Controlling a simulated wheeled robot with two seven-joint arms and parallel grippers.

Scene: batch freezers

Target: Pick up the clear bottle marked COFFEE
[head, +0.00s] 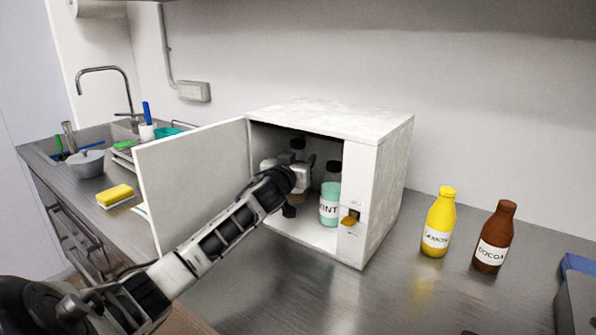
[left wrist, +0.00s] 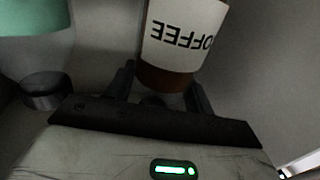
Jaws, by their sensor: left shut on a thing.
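The bottle marked COFFEE shows in the left wrist view (left wrist: 184,38), with a white label that appears upside down and brown contents at one end. In the head view its dark cap and clear neck (head: 298,146) show inside the open white freezer box (head: 345,123), and my gripper hides most of its body. My left gripper (head: 301,172) reaches into the box and is shut on this bottle; its fingers lie on either side of it in the left wrist view (left wrist: 163,88). My right gripper is not in view.
A dark-capped bottle with teal contents, its label reading "INT" (head: 329,205), stands just right of my gripper inside. The box door (head: 190,180) is swung open to the left. A yellow bottle (head: 438,222) and a brown COCOA bottle (head: 494,237) stand on the counter at right.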

